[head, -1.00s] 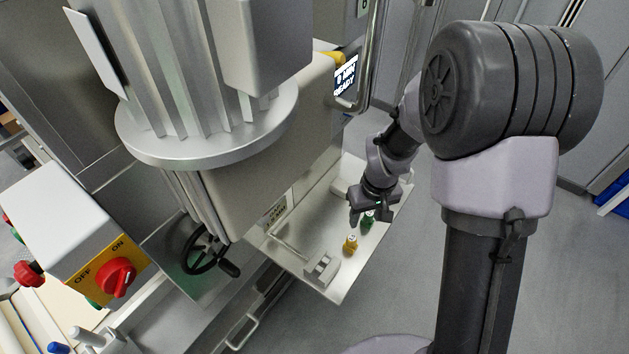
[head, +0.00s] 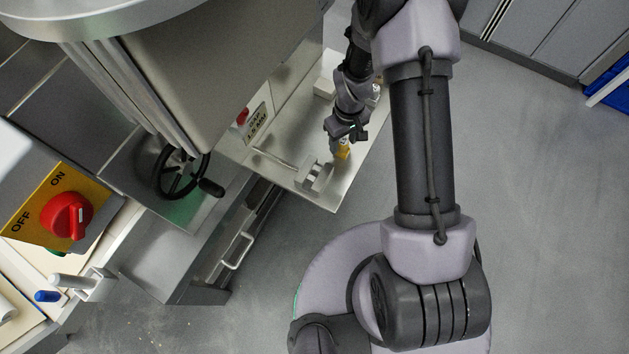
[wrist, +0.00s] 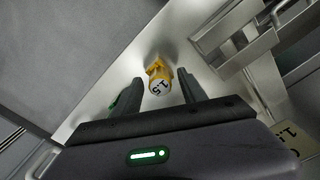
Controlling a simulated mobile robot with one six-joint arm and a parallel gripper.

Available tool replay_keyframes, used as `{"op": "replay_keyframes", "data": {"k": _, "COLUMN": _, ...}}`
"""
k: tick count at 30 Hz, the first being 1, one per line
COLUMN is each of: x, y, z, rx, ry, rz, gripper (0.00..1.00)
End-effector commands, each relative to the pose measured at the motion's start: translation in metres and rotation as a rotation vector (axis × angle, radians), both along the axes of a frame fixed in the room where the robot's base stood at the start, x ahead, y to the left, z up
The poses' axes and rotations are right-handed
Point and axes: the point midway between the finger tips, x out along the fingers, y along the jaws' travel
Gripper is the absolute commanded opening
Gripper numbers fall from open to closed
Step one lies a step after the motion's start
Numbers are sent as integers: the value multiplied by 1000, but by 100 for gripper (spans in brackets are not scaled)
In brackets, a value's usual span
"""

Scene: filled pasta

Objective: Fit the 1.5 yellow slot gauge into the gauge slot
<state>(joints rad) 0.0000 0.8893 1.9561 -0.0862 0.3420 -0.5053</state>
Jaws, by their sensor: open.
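The yellow slot gauge (wrist: 158,80), marked 1.5, stands on a metal shelf. In the wrist view it lies between and a little beyond my open gripper's (wrist: 160,88) two fingers, with gaps on both sides. In the head view my gripper (head: 340,139) is just above and beside the yellow gauge (head: 343,151), which it partly covers. A small metal block with a slot (head: 314,175) stands on the shelf left of the gauge; it seems to be the gauge slot. A metal bracket also shows at upper right in the wrist view.
The metal shelf (head: 318,199) has a free front edge. A sign reading "GAP 1.5 MM" (head: 256,122) is on the machine behind. A black handwheel (head: 182,173) and a red switch (head: 68,214) are at left. Open floor lies right of the shelf.

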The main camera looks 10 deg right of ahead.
Motion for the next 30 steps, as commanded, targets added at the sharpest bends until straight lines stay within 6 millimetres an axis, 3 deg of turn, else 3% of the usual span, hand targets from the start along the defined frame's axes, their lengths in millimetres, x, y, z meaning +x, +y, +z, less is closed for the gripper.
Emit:
{"op": "replay_keyframes", "data": {"k": 2, "x": 0, "y": 0, "z": -8, "rx": 0, "ry": -1, "rz": 0, "gripper": 49}}
{"op": "replay_keyframes", "data": {"k": 20, "x": 0, "y": 0, "z": -6, "rx": 0, "ry": 0, "rz": 0, "gripper": 49}}
{"op": "replay_keyframes", "data": {"k": 21, "x": 0, "y": 0, "z": -6, "rx": 0, "ry": 0, "rz": 0, "gripper": 47}}
{"op": "replay_keyframes", "data": {"k": 28, "x": 0, "y": 0, "z": -6, "rx": 0, "ry": 0, "rz": 0, "gripper": 2}}
{"op": "replay_keyframes", "data": {"k": 30, "x": 0, "y": 0, "z": -6, "rx": 0, "ry": 0, "rz": 0, "gripper": 0}}
